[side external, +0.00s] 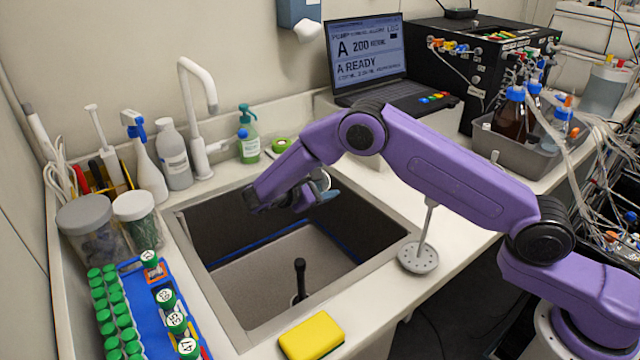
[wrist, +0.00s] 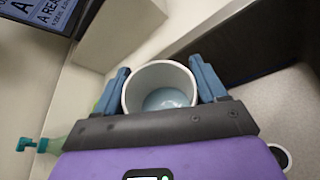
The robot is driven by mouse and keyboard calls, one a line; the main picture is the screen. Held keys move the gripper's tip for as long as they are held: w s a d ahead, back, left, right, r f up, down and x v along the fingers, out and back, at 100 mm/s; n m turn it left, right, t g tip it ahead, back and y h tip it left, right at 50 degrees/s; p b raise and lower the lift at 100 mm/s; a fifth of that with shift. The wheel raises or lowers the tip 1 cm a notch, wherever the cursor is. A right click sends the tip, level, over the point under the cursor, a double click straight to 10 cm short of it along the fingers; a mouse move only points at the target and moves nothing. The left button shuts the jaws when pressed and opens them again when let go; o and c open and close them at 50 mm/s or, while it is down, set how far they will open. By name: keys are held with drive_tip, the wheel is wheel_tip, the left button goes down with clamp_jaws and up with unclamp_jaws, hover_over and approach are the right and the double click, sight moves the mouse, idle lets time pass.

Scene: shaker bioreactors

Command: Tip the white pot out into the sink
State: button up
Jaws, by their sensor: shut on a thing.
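My gripper (side external: 322,188) is over the back right part of the sink (side external: 265,285) in the side view. In the wrist view, my gripper (wrist: 161,88) has its two blue-grey fingers on either side of the white pot (wrist: 158,72) and is shut on it. The pot is round and open-topped, with pale bluish liquid inside. In the side view only a small light part of the pot (side external: 323,180) shows, so its exact tilt is hard to tell. A dark upright post (side external: 300,278) stands in the sink.
A tap (side external: 190,110) and a green bottle (side external: 249,135) stand behind the sink. A yellow sponge (side external: 312,336) lies at the front edge. A rack of green-capped vials (side external: 140,300) is at left. A metal stand (side external: 418,257) is at right, beneath my arm.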

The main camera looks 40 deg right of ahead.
sight(327, 187)
drive_tip(key=shift+s+r+m+t, duration=0.4)
drive_tip(key=shift+s+r+m, duration=0.2)
drive_tip(key=shift+s+r, duration=0.5)
drive_tip(key=shift+s+r+m+t+h, duration=0.1)
drive_tip(key=shift+s+m+t+h, duration=0.5)
drive_tip(key=shift+m, duration=1)
drive_tip(key=shift+s+r+m+t+h, duration=0.1)
drive_tip(key=shift+s+m+t+h, duration=0.45)
drive_tip(key=shift+m, duration=1.05)
drive_tip(key=shift+s+r+m+t+h, duration=0.1)
drive_tip(key=shift+s+m+t+h, duration=0.25)
drive_tip(key=shift+s+m+h, duration=0.85)
drive_tip(key=shift+w+m+y, duration=0.35)
drive_tip(key=shift+m+y, duration=0.05)
drive_tip(key=shift+y, duration=0.15)
drive_tip(key=shift+w+r+n+g+y, duration=0.15)
drive_tip(key=shift+w+r+n+y, duration=0.15)
drive_tip(key=shift+n, duration=0.55)
drive_tip(key=shift+w+r+n+g+y, duration=0.15)
drive_tip(key=shift+r+n+y, duration=0.25)
drive_tip(key=shift+n, duration=0.5)
drive_tip(key=shift+w+r+n+g+y, duration=0.1)
drive_tip(key=shift+w+r+n+y, duration=0.2)
drive_tip(key=shift+n, duration=0.55)
